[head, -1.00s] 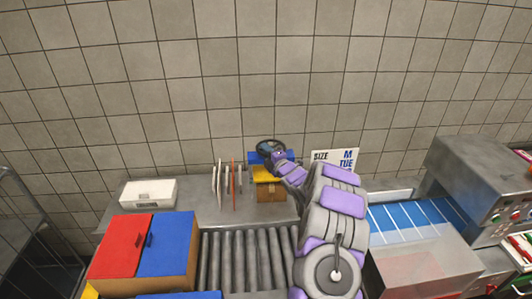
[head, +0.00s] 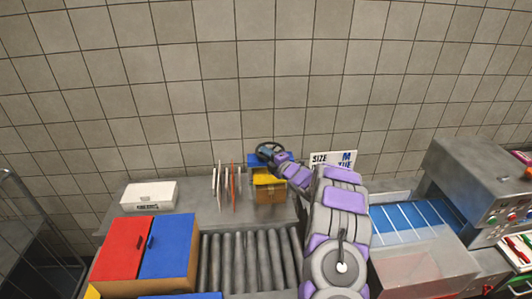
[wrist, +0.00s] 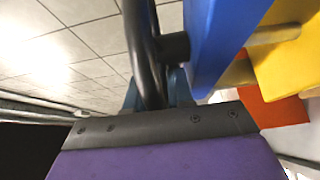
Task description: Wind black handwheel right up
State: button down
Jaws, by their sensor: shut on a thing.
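The black handwheel (head: 271,146) is mounted at the top of a blue panel (head: 258,162) at the back of the counter. In the wrist view, its curved black rim (wrist: 142,45) passes down between the fingers of my gripper (wrist: 158,92), with the short dark hub (wrist: 174,48) to its right. In the head view, my gripper (head: 267,152) is at the wheel's lower side and hides part of it. It is shut on the rim. The blue panel also shows close beside the rim in the wrist view (wrist: 222,38).
A yellow part (head: 265,179) and a cardboard box (head: 270,194) sit below the wheel. Upright discs (head: 228,184) stand to the left. A size sign (head: 333,160) is behind my arm. Rollers (head: 245,260) lie in front.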

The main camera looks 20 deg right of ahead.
jog(key=shift+s+d+f+n+g+y+p, duration=0.15)
jog(key=shift+n+g+y+p, duration=0.2)
jog(key=shift+n+y+p, duration=0.3)
jog(key=shift+s+d+f+n+g+y+p, duration=0.1)
jog(key=shift+n+g+y+p, duration=0.3)
jog(key=shift+y, duration=0.5)
jog(key=shift+s+d+f+n+g+y+p, duration=0.15)
jog(key=shift+n+g+y+p, duration=0.3)
jog(key=shift+y, duration=0.3)
jog(key=shift+s+n+g+y+p, duration=0.15)
jog(key=shift+n+g+y+p, duration=0.15)
jog(key=shift+n+g+y, duration=0.45)
jog(key=shift+d+n+g+y, duration=0.15)
jog(key=shift+n+g+y, duration=0.1)
jog(key=shift+n+y, duration=0.4)
jog(key=c, duration=1.4)
grip_release()
jog(key=shift+o, duration=0.2)
